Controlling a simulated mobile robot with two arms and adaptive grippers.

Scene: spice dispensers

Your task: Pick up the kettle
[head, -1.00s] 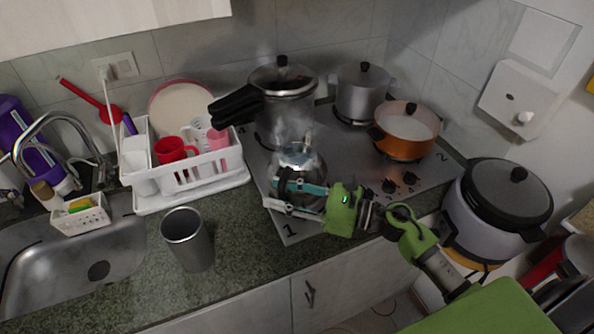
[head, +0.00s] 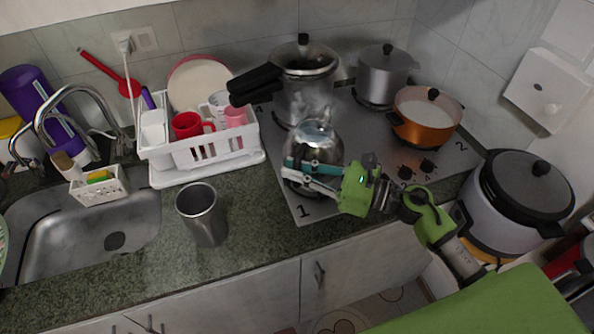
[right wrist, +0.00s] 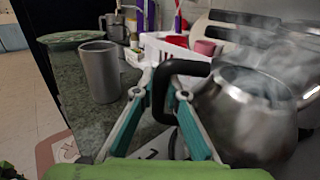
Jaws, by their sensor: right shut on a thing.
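The silver kettle (head: 314,138) is at the front left of the hob, with steam around it. My right gripper (head: 287,170) reaches across its near side from the right. In the right wrist view, the round metal kettle body (right wrist: 250,120) is at the right. Its black handle (right wrist: 182,67) arches left and comes down between the teal fingers of my right gripper (right wrist: 160,92), which is shut on it. The kettle's base is largely hidden by the gripper, and I cannot tell whether it touches the hob. My left gripper is not in view.
A pressure cooker (head: 305,85) stands close behind the kettle, with a grey pot (head: 383,78) and an orange pan (head: 427,118) behind to the right. A dish rack (head: 205,153) and steel cup (head: 202,215) are left. The rice cooker (head: 520,195) is right.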

